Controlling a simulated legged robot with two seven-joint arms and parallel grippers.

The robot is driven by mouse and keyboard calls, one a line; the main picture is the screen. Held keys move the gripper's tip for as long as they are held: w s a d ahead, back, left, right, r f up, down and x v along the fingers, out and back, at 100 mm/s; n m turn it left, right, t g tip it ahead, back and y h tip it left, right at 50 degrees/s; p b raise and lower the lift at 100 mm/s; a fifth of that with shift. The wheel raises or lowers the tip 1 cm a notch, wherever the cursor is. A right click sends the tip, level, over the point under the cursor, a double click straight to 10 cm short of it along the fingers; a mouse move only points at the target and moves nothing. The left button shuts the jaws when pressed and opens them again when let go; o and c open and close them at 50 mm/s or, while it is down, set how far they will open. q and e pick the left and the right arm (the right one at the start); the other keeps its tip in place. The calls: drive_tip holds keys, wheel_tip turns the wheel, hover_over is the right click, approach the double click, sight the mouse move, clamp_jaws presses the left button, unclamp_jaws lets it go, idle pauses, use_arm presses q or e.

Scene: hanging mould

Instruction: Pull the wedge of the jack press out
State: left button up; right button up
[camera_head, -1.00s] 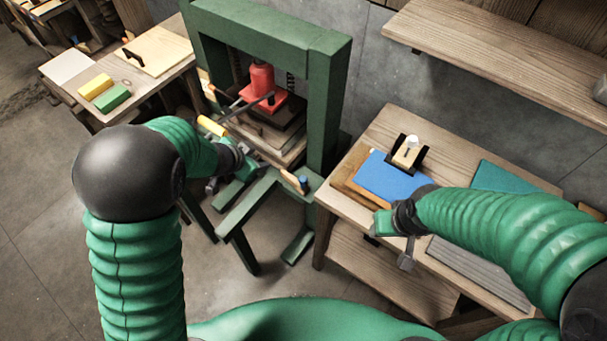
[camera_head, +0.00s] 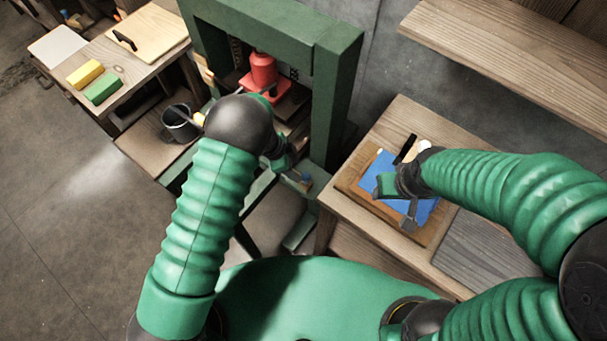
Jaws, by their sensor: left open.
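The green jack press (camera_head: 338,95) stands at the back centre, with a red jack (camera_head: 262,72) inside its frame. My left gripper (camera_head: 284,166) is open at the front of the press opening, below and to the right of the jack. My own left arm covers much of the press's lower left. I cannot make out the wedge clearly; a small blue-ended piece (camera_head: 305,178) lies on the press's front ledge, just right of my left gripper. My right gripper (camera_head: 396,200) is above the blue sheet on the right table; its jaws are unclear.
The right table (camera_head: 400,118) holds a blue sheet (camera_head: 425,208) on a wooden board. A wooden shelf (camera_head: 510,60) juts from the wall above. At left, a table holds a yellow block (camera_head: 85,73) and a green block (camera_head: 103,88). A dark bucket (camera_head: 178,122) stands beside the press.

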sight(307, 175)
use_arm(q)
drive_tip(key=x, duration=0.3)
drive_tip(key=w+x, duration=0.1)
drive_tip(key=x, duration=0.3)
drive_tip(key=shift+w, duration=0.15)
drive_tip(key=shift+d+f, duration=0.15)
drive_tip(key=shift+f, duration=0.1)
drive_tip(key=shift+s+f, duration=0.1)
drive_tip(key=shift+s, duration=0.35)
drive_tip(key=shift+w+f, duration=0.15)
drive_tip(key=shift+w, duration=0.1)
drive_tip(key=shift+c, duration=1.2)
clamp_jaws()
use_arm(e)
drive_tip(key=shift+w+d+f, duration=0.1)
drive_tip(key=shift+w+f, duration=0.2)
drive_tip(key=shift+w, duration=0.25)
use_arm(q)
drive_tip(key=shift+w+d+r, duration=0.1)
drive_tip(key=shift+d+r, duration=0.05)
drive_tip(key=shift+r, duration=0.1)
